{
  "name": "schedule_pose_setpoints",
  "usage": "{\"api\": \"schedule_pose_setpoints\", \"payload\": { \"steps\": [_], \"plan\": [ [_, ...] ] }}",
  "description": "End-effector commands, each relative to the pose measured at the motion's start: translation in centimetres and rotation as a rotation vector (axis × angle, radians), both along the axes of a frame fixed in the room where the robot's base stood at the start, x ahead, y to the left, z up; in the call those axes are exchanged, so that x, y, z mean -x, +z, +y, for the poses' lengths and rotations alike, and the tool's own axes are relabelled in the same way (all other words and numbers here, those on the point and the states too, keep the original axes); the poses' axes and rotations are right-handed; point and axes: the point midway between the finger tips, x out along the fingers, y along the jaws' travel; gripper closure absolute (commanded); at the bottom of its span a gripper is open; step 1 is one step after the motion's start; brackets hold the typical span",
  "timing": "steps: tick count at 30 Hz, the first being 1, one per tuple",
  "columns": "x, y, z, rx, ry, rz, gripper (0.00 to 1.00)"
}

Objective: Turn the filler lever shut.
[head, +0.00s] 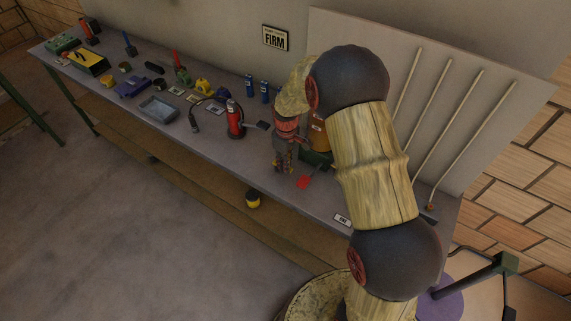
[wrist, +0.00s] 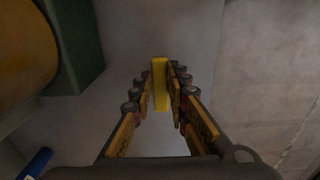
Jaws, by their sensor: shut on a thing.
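My gripper (head: 284,168) points down at the bench beside the filler. In the wrist view, its fingers (wrist: 160,78) are closed on both sides of a narrow yellow bar (wrist: 160,88), which looks like the filler lever. The bar's far end and its joint to the filler are not clear. The filler seems to be the orange cylinder (head: 318,131) with a green base (head: 317,159), partly hidden behind my arm. In the wrist view, the orange cylinder (wrist: 22,45) and green block (wrist: 78,48) stand to the left of the fingers. The lever's angle cannot be told.
On the grey bench (head: 225,152), a red extinguisher-like bottle (head: 235,119) and two blue cans (head: 257,89) stand left of my gripper. Pale rods (head: 456,124) lean against the back panel.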

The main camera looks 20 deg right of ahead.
Motion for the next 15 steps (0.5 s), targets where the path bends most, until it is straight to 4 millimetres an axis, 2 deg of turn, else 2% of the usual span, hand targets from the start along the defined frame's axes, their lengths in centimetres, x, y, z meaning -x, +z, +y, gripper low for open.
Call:
{"api": "schedule_pose_setpoints", "payload": {
  "steps": [11, 12, 15],
  "plan": [
    [-0.15, 0.09, -0.04, 0.001, 0.006, -0.003, 1.00],
    [-0.15, 0.09, -0.04, 0.001, 0.006, -0.003, 0.82],
    [-0.14, 0.08, -0.03, 0.001, 0.005, -0.003, 0.76]
  ]
}}
